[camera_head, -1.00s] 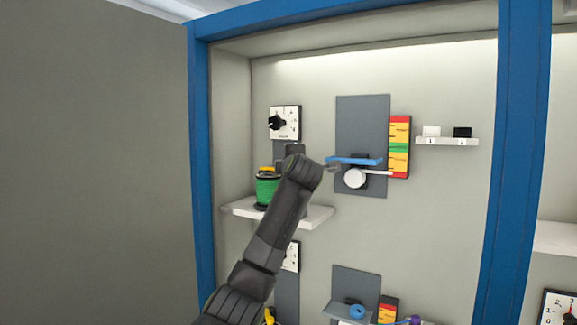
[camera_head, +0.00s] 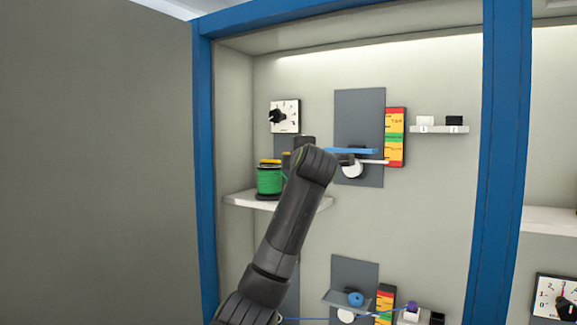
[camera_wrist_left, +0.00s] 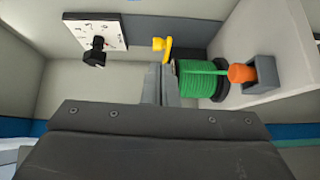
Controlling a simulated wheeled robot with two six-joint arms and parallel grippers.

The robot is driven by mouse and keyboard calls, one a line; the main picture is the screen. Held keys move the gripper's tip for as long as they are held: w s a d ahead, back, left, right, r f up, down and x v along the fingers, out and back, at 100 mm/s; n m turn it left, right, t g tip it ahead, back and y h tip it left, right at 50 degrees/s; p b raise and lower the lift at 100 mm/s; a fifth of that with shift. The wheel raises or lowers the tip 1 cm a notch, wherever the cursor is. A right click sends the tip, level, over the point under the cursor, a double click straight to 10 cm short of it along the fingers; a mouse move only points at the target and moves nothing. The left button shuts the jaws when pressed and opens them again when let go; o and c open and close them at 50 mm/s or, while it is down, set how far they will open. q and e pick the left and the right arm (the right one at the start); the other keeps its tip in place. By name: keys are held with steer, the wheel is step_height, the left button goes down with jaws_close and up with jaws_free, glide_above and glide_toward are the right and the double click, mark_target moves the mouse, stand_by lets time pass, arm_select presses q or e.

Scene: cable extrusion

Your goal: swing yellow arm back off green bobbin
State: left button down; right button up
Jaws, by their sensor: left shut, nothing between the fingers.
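The green bobbin (camera_head: 269,180) stands upright on a white shelf, with the yellow arm (camera_head: 270,162) showing at its top. In the left wrist view the green bobbin (camera_wrist_left: 197,80) is at right. The yellow arm (camera_wrist_left: 167,49) with its knob runs up to the bobbin's left end there; whether it touches is unclear. My left gripper (camera_wrist_left: 161,86) is shut and empty, just left of the bobbin and below the yellow arm in that view. In the head view my wrist hides most of the gripper. My right gripper is not in view.
An orange cone (camera_wrist_left: 241,73) on a grey holder is right of the bobbin. A dial panel (camera_head: 285,116) is above the bobbin. The white shelf (camera_head: 240,198) bears the bobbin. A blue bar (camera_head: 350,151) and a colour scale (camera_head: 395,137) are to the right.

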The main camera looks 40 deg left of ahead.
arm_select(q)
steer(key=v, duration=0.3)
steer(key=shift+d+r, duration=0.25)
steer(key=shift+d, duration=0.25)
